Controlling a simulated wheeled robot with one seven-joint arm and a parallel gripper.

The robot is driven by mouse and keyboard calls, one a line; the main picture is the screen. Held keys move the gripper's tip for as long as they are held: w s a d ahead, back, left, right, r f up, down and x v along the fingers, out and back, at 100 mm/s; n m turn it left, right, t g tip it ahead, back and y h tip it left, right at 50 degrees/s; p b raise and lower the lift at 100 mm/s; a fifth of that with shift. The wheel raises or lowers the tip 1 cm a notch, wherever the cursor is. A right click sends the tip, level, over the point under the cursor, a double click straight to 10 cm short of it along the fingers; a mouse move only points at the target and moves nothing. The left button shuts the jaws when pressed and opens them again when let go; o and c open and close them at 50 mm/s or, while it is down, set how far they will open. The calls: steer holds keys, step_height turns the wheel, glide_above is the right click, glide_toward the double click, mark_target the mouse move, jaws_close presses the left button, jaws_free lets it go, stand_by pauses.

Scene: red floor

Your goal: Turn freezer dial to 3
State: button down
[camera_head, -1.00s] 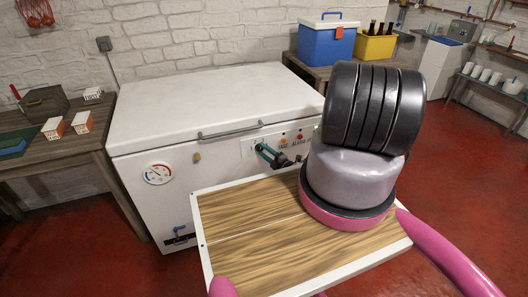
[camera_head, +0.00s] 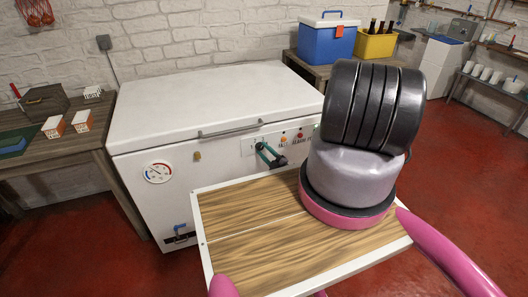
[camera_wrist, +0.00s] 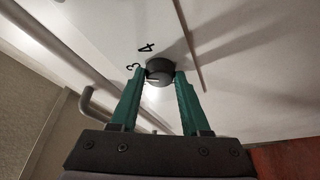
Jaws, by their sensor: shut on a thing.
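The white chest freezer (camera_head: 215,110) stands against the brick wall with its lid shut. Its dark round dial (camera_wrist: 159,70) shows in the wrist view, with a pale mark near its lower edge and the printed numbers 3 and 4 to its upper left. My gripper (camera_wrist: 161,76) has its green fingers on both sides of the dial, shut on it. In the head view my gripper (camera_head: 260,148) is at the freezer's front panel, and the dial is too small and covered to make out there.
The freezer's lid handle (camera_head: 230,131) runs above the panel. A round gauge (camera_head: 158,173) is at the left of the front and indicator lights (camera_head: 300,135) are right of my gripper. A wooden table (camera_head: 60,152) stands at left. Red floor is open at right.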

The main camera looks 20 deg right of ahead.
steer(key=shift+c, duration=1.9)
jaws_free()
steer(key=v, duration=1)
steer(key=shift+s, duration=0.4)
steer(key=shift+d+f, duration=0.1)
steer(key=shift+d, duration=0.1)
